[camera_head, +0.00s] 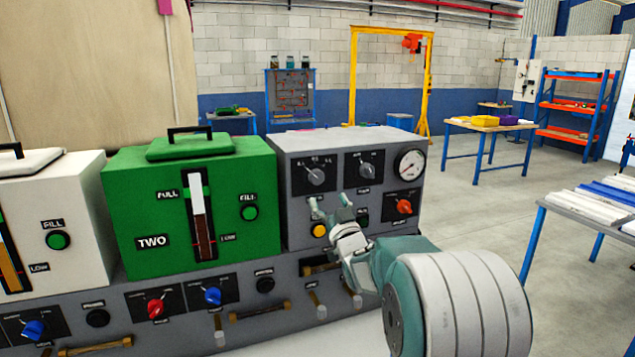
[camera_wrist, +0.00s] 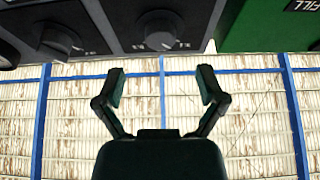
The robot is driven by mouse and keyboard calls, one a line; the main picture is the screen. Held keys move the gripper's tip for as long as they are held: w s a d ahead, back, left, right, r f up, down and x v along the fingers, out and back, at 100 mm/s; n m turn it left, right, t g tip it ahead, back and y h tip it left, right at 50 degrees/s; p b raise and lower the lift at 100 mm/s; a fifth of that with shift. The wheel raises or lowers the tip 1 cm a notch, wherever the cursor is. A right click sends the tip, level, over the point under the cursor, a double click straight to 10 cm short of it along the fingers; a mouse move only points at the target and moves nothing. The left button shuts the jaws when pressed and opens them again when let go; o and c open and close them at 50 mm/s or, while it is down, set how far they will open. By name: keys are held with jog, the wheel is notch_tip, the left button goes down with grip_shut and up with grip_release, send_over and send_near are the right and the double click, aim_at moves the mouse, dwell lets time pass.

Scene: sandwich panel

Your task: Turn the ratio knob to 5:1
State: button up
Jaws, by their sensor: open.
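The ratio knob (camera_head: 316,175) is a grey round dial on a dark plate at the upper left of the grey control box (camera_head: 345,143). Small marks sit above it, too small to read surely, and I cannot tell its exact setting. In the wrist view the knob (camera_wrist: 160,36) is at the top middle, beyond the fingertips. My gripper (camera_head: 330,203) is open and empty, in front of the box and just below the knob in the head view. In the wrist view its two fingers (camera_wrist: 161,85) are spread apart, with nothing between them and not touching the knob.
A second grey knob (camera_head: 366,170), a gauge (camera_head: 410,164), a red knob (camera_head: 403,207) and a yellow button (camera_head: 319,230) share the box front. The green tank (camera_head: 150,190) adjoins on the left. A lower panel (camera_head: 190,300) carries handles and coloured knobs.

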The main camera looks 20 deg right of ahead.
aim_at(318, 180)
jog(key=x, duration=0.6)
jog(key=shift+w+r, duration=0.15)
jog(key=shift+w, duration=0.2)
jog(key=c, duration=1.2)
